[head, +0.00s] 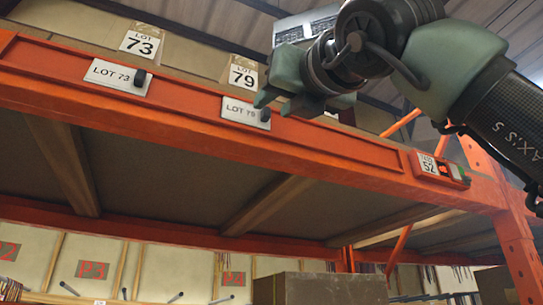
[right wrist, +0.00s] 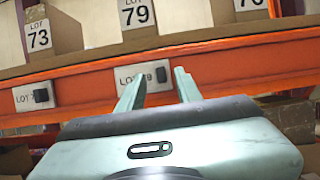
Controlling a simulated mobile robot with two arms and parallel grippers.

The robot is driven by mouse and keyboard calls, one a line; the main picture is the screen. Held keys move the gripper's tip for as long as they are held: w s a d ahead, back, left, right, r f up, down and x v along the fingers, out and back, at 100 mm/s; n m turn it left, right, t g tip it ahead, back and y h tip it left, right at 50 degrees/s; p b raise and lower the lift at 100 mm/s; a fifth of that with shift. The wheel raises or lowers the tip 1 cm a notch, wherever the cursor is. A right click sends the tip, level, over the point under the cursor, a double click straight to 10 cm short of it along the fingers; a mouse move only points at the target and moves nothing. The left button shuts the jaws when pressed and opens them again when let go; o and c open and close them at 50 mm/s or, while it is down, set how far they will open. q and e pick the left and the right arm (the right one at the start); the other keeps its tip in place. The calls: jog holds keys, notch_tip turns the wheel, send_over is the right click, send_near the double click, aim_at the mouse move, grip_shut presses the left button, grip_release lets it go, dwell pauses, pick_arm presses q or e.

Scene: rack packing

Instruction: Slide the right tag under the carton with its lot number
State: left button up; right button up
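A white LOT 79 tag (head: 240,112) with a black knob sits on the orange beam, below the carton labelled LOT 79 (head: 243,74). It also shows in the right wrist view (right wrist: 131,78). A LOT 73 tag (head: 108,75) sits on the beam below the carton labelled LOT 73 (head: 140,44); in the right wrist view this tag (right wrist: 24,98) is at the left. My right gripper (head: 276,104) is open in front of the beam by the LOT 79 tag. In the right wrist view its fingers (right wrist: 160,76) appear on either side of the knob; contact is unclear. My left gripper is not in view.
A carton labelled 76 (right wrist: 250,4) stands right of the LOT 79 carton. A small device marked 52 (head: 428,164) is fixed at the beam's right end, near the orange upright (head: 515,240). A dark box (head: 320,289) stands below the shelf.

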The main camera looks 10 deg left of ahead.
jog(key=b+v, duration=0.2)
jog(key=v, duration=0.3)
jog(key=shift+s, duration=0.15)
dwell(0.4)
